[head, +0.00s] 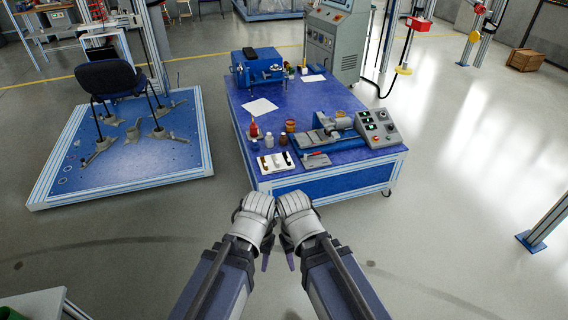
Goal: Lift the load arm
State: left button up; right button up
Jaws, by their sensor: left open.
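My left gripper (257,206) and my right gripper (294,206) are side by side at the lower middle, in front of the blue bench's near edge. Nothing shows in either; the right one's fingers are too small and hidden to read. A dark chair (108,77) stands on a blue test platform (150,157) at the left, its feet among grey metal clamps. A metal upright (154,45) rises behind the platform's far right corner. I cannot clearly pick out a load arm on this rig.
Open floor lies between platform and bench and at right. A wooden crate (525,61) sits far right.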

aim_at(328, 122)
jog(key=i+z, duration=0.15)
jog(key=i, duration=0.35)
jog(key=i+j+z, duration=0.15)
jog(key=i, duration=0.3)
jog(key=i+j+z, duration=0.1)
jog(key=i+j, duration=0.15)
jog(key=i, duration=0.2)
jog(key=i+j+z, duration=0.15)
jog(key=i, duration=0.35)
jog(key=i+j+z, duration=0.15)
jog(key=i+j, duration=0.15)
jog(key=i, duration=0.15)
